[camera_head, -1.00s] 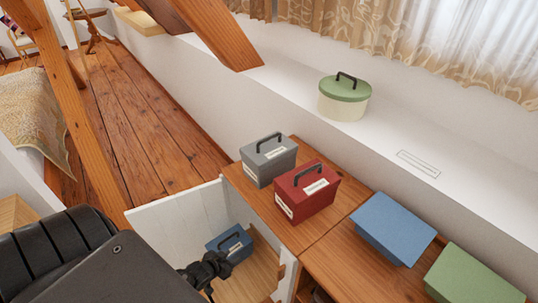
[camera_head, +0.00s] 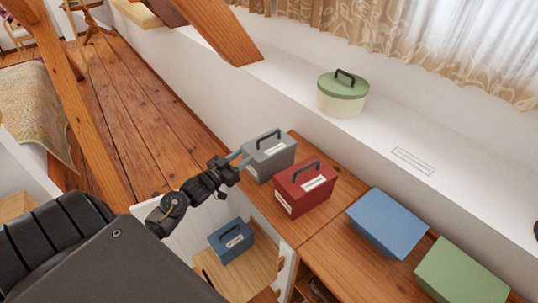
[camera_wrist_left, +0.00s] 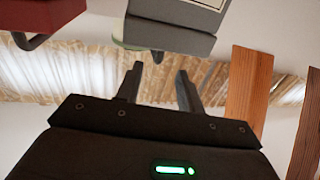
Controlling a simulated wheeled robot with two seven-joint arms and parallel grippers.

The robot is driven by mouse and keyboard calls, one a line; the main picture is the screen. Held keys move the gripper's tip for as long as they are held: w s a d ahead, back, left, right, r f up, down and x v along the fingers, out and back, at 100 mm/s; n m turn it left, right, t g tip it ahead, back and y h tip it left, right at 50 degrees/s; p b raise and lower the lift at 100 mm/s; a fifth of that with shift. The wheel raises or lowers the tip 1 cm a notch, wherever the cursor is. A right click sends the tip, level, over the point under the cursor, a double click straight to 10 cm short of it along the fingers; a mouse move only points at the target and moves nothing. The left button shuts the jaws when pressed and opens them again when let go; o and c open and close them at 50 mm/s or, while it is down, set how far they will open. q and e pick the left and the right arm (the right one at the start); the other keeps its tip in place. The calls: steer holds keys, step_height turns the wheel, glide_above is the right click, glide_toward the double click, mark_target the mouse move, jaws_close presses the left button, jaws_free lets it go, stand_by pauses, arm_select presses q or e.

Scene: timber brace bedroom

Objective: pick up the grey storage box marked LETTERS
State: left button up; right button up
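The grey storage box (camera_head: 270,160) with a black handle and a white label stands upright on the wooden cabinet top (camera_head: 325,227); the label is too small to read. My left gripper (camera_head: 238,158) is at the box's left side in the head view, fingers pointing toward it. In the left wrist view the gripper (camera_wrist_left: 158,70) is open with nothing between its fingers. The grey box (camera_wrist_left: 172,28) shows there at the top, upside down, just beyond the fingertips; I cannot tell whether they touch it. My right gripper is not in view.
A red box (camera_head: 305,190) stands close beside the grey one. Blue (camera_head: 388,222) and green (camera_head: 462,270) boxes lie farther right. A round green-lidded tin (camera_head: 342,95) stands on the white ledge. A timber brace (camera_head: 215,30) slants above.

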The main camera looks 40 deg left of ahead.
mark_target(256, 146)
arm_select(q)
steer(key=w, duration=0.2)
steer(key=w+p, duration=0.1)
steer(key=w, duration=0.3)
steer(key=shift+w+d+f+p, duration=0.2)
steer(key=shift+w+d+p, duration=0.1)
steer(key=shift+p, duration=0.1)
jaws_close()
stand_by(0.4)
stand_by(0.7)
steer(key=shift+a+r, duration=0.1)
steer(key=shift+r, duration=0.05)
